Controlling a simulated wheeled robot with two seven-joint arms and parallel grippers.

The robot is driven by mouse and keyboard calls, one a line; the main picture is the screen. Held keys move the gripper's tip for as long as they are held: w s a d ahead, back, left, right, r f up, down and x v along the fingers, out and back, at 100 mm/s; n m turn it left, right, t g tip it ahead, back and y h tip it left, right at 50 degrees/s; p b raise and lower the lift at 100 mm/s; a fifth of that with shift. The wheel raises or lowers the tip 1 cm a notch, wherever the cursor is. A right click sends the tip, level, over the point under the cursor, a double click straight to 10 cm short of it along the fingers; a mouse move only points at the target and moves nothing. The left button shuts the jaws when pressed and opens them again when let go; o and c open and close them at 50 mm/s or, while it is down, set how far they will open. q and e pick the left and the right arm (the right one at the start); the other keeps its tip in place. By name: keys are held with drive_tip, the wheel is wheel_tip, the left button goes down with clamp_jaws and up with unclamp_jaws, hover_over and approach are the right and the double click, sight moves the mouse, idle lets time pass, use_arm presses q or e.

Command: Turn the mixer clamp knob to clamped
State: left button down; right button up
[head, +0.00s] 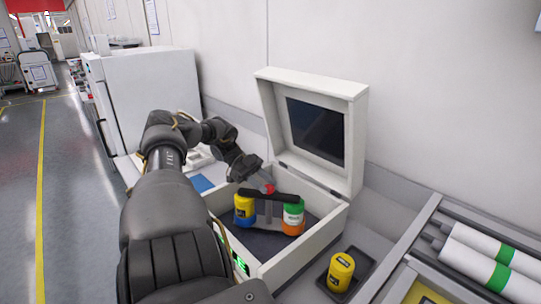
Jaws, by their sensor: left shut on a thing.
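The mixer (338,222) is a white box with its lid (357,130) standing open and a dark window in the lid. Inside, a dark clamp bar (285,197) lies across the tops of two jars, a yellow and blue jar (243,212) and a green, white and orange jar (292,218). The red clamp knob (268,188) is near the middle of the bar. My left gripper (262,182) reaches in from the left and is shut on the knob, hiding part of it. The knob's exact angle is too small to tell. My right gripper is out of view.
A yellow jar (341,270) stands in a dark tray (359,266) right of the mixer. White rollers with green bands (490,262) lie in a rack at the far right. A white cabinet (155,85) and a blue pad (202,183) are to the left.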

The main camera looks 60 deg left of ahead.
use_arm(q)
drive_tip(key=shift+f, duration=0.1)
drive_tip(key=c, duration=1)
unclamp_jaws()
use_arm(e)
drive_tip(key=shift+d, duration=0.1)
use_arm(q)
drive_tip(key=shift+o, duration=0.2)
drive_tip(key=shift+a, duration=0.1)
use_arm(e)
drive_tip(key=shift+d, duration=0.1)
use_arm(q)
drive_tip(key=shift+s+a+b, duration=0.15)
drive_tip(key=shift+a+b, duration=0.1)
drive_tip(key=shift+b, duration=0.05)
drive_tip(key=b+v, duration=0.4)
drive_tip(key=v, duration=0.6)
drive_tip(key=shift+r, duration=0.25)
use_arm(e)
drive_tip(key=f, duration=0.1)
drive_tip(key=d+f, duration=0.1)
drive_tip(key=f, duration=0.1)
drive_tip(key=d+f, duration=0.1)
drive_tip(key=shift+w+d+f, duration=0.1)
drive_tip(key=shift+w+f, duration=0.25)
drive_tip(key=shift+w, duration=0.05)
